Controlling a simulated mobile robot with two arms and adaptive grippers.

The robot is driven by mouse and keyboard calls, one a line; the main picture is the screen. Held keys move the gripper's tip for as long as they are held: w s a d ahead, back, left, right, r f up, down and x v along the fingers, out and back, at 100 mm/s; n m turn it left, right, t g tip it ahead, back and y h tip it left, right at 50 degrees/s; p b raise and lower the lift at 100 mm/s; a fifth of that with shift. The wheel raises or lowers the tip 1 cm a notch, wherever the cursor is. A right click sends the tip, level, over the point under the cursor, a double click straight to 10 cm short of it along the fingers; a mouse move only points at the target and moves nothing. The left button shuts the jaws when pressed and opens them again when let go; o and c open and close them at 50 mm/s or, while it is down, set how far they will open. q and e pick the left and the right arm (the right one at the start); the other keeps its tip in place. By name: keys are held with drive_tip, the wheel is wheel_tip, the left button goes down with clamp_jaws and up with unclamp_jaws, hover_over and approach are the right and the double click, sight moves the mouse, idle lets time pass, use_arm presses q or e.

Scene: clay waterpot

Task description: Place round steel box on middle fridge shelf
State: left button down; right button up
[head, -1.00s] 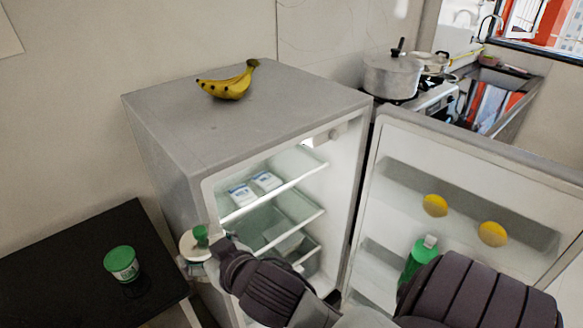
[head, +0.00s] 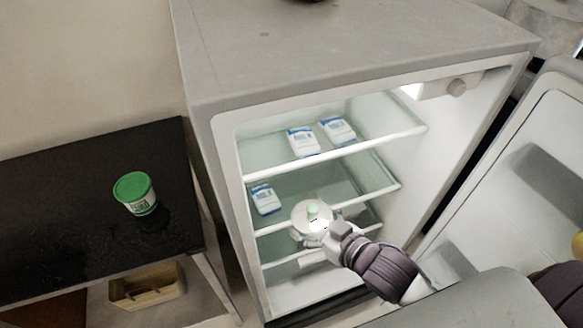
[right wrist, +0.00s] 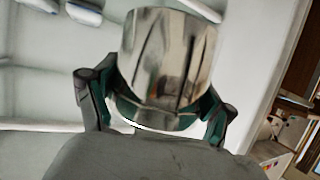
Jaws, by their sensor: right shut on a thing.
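The round steel box (head: 309,226), with a pale lid and green knob, is held upright in front of the fridge's middle shelf (head: 365,195), overlapping its front edge in the head view. I cannot tell whether it touches the shelf. My right gripper (head: 322,230) is shut on the box from the front right. In the right wrist view, the shiny box wall (right wrist: 168,60) sits between the two fingers of my right gripper (right wrist: 155,100). My left gripper is not in view.
Two white-and-blue packs (head: 303,141) lie on the top shelf. Another pack (head: 264,199) lies at the left of the middle shelf, whose right part is clear. The fridge door (head: 520,190) stands open at right. A green-lidded tub (head: 136,194) is on the black table (head: 60,210).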

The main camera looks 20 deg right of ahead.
sight(306, 204)
drive_tip(key=w, duration=0.4)
drive_tip(key=shift+w+d+r, duration=0.15)
drive_tip(key=shift+r, duration=0.2)
drive_tip(key=w+f, duration=0.1)
drive_tip(key=w, duration=0.3)
drive_tip(key=w+f, duration=0.1)
drive_tip(key=w, duration=0.4)
drive_tip(key=w+f+p, duration=0.1)
drive_tip(key=w, duration=0.4)
drive_tip(key=shift+w+a, duration=0.15)
drive_tip(key=shift+a, duration=0.15)
drive_tip(key=shift+f, duration=0.55)
wheel_tip(306, 204, down, 3)
drive_tip(key=shift+r, duration=0.2)
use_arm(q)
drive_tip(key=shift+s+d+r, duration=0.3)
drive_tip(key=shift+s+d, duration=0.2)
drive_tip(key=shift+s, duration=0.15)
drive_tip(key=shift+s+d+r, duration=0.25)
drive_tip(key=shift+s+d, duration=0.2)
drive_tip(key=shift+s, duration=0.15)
use_arm(e)
drive_tip(key=shift+w+f, duration=0.15)
drive_tip(key=shift+f, duration=0.2)
